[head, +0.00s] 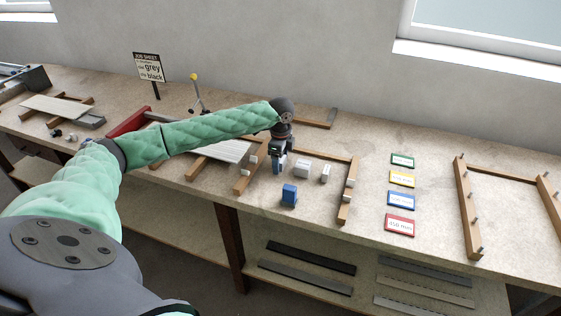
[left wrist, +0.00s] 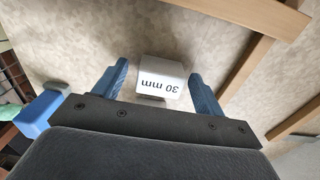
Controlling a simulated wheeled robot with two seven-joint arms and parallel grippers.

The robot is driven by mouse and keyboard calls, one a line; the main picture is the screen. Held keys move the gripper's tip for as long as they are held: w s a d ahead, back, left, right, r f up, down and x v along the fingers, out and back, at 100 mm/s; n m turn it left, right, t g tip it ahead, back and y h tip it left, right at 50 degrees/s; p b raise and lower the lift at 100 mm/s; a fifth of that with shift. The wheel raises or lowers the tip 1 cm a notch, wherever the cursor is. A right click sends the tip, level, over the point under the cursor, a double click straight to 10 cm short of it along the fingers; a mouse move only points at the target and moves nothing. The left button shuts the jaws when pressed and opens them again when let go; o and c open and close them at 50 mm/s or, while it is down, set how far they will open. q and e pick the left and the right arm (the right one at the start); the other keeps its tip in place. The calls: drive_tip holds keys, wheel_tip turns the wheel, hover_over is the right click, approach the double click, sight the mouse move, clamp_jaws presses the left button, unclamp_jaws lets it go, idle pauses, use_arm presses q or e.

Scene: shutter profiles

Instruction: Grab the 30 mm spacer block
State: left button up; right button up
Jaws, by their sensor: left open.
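The 30 mm spacer block (left wrist: 162,77) is a pale block with "30 mm" in black on its face, upside down in the left wrist view. My left gripper (left wrist: 161,84) is open, with one blue finger on each side of the block and a gap showing on both sides. In the head view my left gripper (head: 278,170) points down over the bench. A larger pale block (head: 302,168) and a narrower pale block (head: 325,173) stand just right of it; their labels are unreadable there. My right gripper is not in view.
A blue block (head: 289,195) stands at the bench's front side, also at the left wrist view's left edge (left wrist: 42,112). Wooden frame rails (head: 347,192) surround the pale blocks. Coloured label cards (head: 400,201) lie to the right, before another wooden frame (head: 468,208).

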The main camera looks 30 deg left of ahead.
use_arm(q)
drive_tip(key=shift+f, duration=0.1)
drive_tip(key=c, duration=1.1)
drive_tip(key=shift+c, duration=0.2)
